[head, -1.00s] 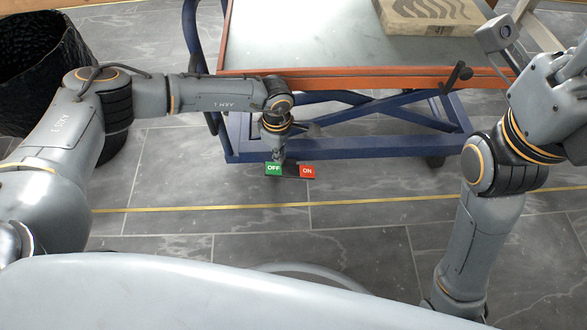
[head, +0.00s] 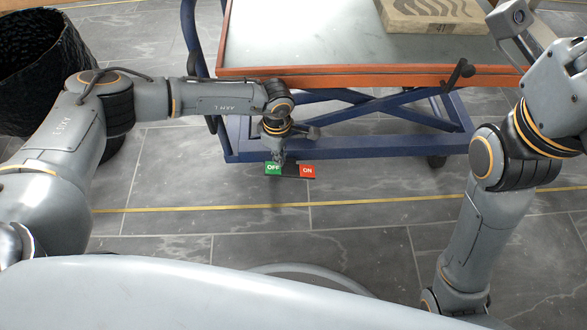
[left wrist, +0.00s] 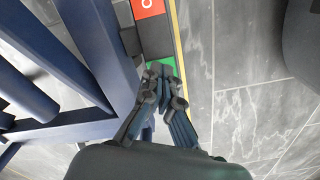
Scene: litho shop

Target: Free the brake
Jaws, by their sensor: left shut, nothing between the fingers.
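The brake pedal bar is low at the front of the blue lift cart (head: 345,146), just above the floor. It has a green OFF pad (head: 271,168) on the left and a red ON pad (head: 308,171) on the right. My left gripper (head: 279,159) is shut and empty, pointing down at the green pad and partly covering it. In the left wrist view its fingertips (left wrist: 166,78) are over the green pad (left wrist: 166,64), with the red pad (left wrist: 147,8) beyond; I cannot tell if they touch. My right arm is at the right; its fingers are not visible.
The cart's orange-edged top (head: 345,77) overhangs near my left wrist and carries a stone slab (head: 432,16). A black handle (head: 458,75) sticks out at its front edge. A black bin (head: 40,65) stands at far left. Tiled floor in front is clear.

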